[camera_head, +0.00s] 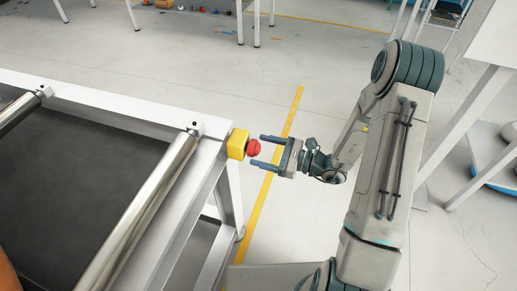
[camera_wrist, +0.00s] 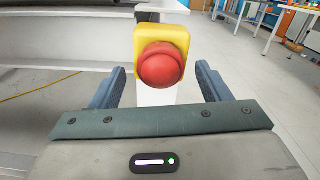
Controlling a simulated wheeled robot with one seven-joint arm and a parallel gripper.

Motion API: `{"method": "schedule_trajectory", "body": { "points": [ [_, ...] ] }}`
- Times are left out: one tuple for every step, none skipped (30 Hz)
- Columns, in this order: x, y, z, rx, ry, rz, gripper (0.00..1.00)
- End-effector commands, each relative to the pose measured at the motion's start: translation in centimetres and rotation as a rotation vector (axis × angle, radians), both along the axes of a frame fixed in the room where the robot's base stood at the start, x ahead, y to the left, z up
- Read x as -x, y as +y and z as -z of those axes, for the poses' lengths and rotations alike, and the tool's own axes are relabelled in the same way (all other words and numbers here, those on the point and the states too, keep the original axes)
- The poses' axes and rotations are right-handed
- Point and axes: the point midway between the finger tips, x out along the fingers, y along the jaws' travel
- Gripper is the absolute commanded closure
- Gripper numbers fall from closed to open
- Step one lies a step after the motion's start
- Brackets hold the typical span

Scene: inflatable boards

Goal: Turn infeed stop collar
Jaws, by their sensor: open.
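The stop control is a red round knob (camera_head: 253,147) on a yellow box (camera_head: 237,144), fixed to the corner of the white conveyor frame. In the wrist view the red knob (camera_wrist: 160,65) faces me, with the yellow housing (camera_wrist: 150,38) behind it. A separate collar cannot be made out. My gripper (camera_head: 257,151) is open, its two fingers pointing left at the knob, one on each side in the head view. In the wrist view my gripper (camera_wrist: 155,85) frames the knob between its fingers, with gaps on both sides. I see no contact.
The conveyor has a dark belt (camera_head: 70,170) and a steel roller (camera_head: 145,205) at left. A white table leg (camera_head: 480,120) stands at right. Open floor (camera_head: 200,70) with a yellow line (camera_head: 270,175) lies around my arm.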

Motion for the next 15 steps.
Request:
{"method": "schedule_trajectory", "body": {
  "points": [
    [-0.2, 0.7, 0.0, 0.000, -0.001, -0.003, 0.30],
    [-0.3, 1.0, 0.0, 0.000, -0.001, -0.003, 0.30],
    [-0.4, 1.3, 0.0, -0.001, 0.000, -0.002, 0.30],
    [-0.5, 1.5, 0.0, -0.001, 0.000, -0.002, 0.30],
    [-0.6, 1.6, 0.0, -0.001, 0.000, -0.001, 0.30],
    [-0.6, 1.8, 0.0, -0.001, 0.000, -0.001, 0.30],
    [-0.7, 1.9, 0.0, -0.001, 0.000, -0.001, 0.30],
    [-0.7, 1.9, 0.0, -0.001, 0.000, 0.000, 0.30],
    [-0.7, 2.0, 0.0, 0.000, 0.000, 0.000, 0.30],
    [-0.7, 2.0, 0.0, 0.000, 0.000, 0.000, 0.30],
    [-0.7, 2.0, 0.0, 0.000, 0.000, 0.000, 0.30],
    [-0.7, 2.0, 0.0, 0.000, 0.000, 0.000, 0.30],
    [-0.7, 2.0, 0.0, 0.000, 0.000, 0.000, 0.30],
    [-0.7, 2.0, 0.0, 0.000, 0.000, 0.000, 0.30],
    [-0.7, 2.0, 0.0, 0.000, 0.000, 0.000, 0.30]
  ]
}}
